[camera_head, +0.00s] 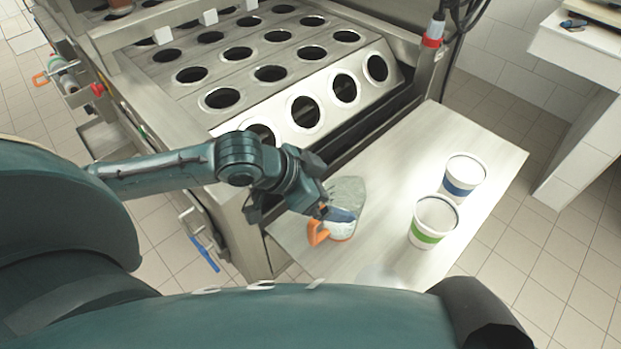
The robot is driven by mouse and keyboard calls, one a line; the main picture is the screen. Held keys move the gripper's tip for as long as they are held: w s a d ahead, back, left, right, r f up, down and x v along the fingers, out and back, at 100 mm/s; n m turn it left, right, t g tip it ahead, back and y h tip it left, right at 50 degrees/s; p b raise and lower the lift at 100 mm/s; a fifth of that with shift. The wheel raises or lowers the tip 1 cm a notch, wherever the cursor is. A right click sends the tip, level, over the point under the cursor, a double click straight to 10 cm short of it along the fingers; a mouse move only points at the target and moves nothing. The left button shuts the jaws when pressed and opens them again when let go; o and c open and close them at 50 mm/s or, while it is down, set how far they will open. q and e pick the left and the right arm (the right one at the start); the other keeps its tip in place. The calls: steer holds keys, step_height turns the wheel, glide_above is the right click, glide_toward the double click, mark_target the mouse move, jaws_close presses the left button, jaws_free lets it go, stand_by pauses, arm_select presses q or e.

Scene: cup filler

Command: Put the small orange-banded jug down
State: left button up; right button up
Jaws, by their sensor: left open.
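The small orange-banded jug (347,193) is on the pale side table (400,165), near its left front part. It has a grey translucent body, an orange handle and orange near its base. My left gripper (322,208) is open at the jug's left side, close to the handle. The gripper partly covers the jug, and I cannot tell whether the fingers touch it. My right gripper is not in view.
A blue-banded cup (463,176) and a green-banded cup (433,221) stand on the right part of the table. The metal filling machine (303,112), with rows of round holes, borders the table at the back left. Table surface between jug and cups is clear.

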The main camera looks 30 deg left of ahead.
arm_select(q)
steer(key=v, duration=0.6)
steer(key=shift+s, duration=0.15)
stand_by(0.3)
